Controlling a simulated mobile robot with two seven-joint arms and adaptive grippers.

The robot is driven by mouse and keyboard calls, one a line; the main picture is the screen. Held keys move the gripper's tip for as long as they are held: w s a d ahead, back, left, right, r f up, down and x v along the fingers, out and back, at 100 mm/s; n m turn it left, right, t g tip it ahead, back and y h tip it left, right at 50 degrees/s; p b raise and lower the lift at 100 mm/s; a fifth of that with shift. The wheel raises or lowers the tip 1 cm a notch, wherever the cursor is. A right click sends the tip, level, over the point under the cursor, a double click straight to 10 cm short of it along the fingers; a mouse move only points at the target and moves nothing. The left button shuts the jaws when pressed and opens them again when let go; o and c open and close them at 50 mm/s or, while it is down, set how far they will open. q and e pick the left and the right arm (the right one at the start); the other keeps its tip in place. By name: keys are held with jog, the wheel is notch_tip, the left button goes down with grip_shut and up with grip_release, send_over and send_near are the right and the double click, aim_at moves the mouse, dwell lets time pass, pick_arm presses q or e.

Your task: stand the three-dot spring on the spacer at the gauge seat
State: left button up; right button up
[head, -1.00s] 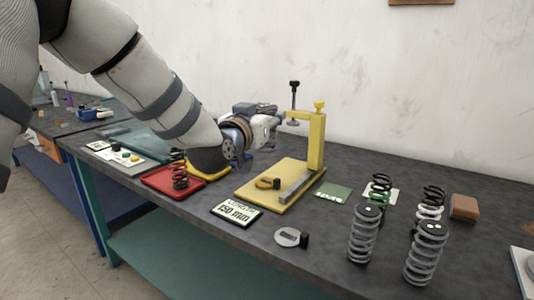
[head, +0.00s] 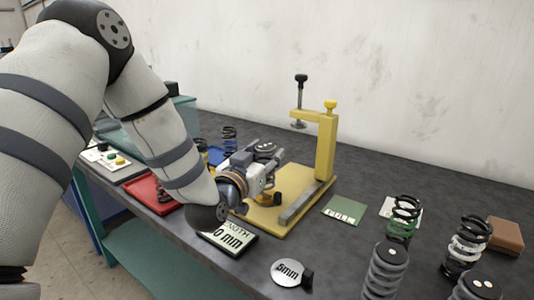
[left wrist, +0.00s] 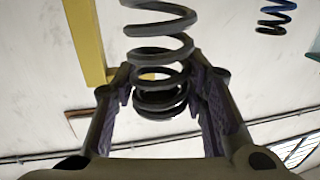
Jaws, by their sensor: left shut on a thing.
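The held spring is dark grey; its dotted cap (head: 265,147) shows above my left gripper (head: 264,170). I cannot count its dots surely. In the left wrist view its grey coils (left wrist: 160,72) stand between the two fingers of my left gripper (left wrist: 160,92), which is shut on it. The yellow gauge (head: 325,150) has an upright post, a top screw and a flat base. An orange disc with a dark knob (head: 275,198), probably the spacer, lies on the base, below the held spring and partly hidden by the gripper. My right gripper is not in view.
A length card (head: 228,238) and a round 5 mm disc (head: 288,272) lie in front of the gauge. A green card (head: 345,210) lies right of it. Several springs (head: 385,268) stand at the right near a brown block (head: 505,236). A blue spring (head: 229,138) stands behind my arm.

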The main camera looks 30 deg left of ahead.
pick_arm(q)
jog(key=shift+w+f, duration=0.15)
jog(key=shift+f, duration=0.45)
jog(key=o, duration=1.3)
jog(key=shift+o, duration=0.2)
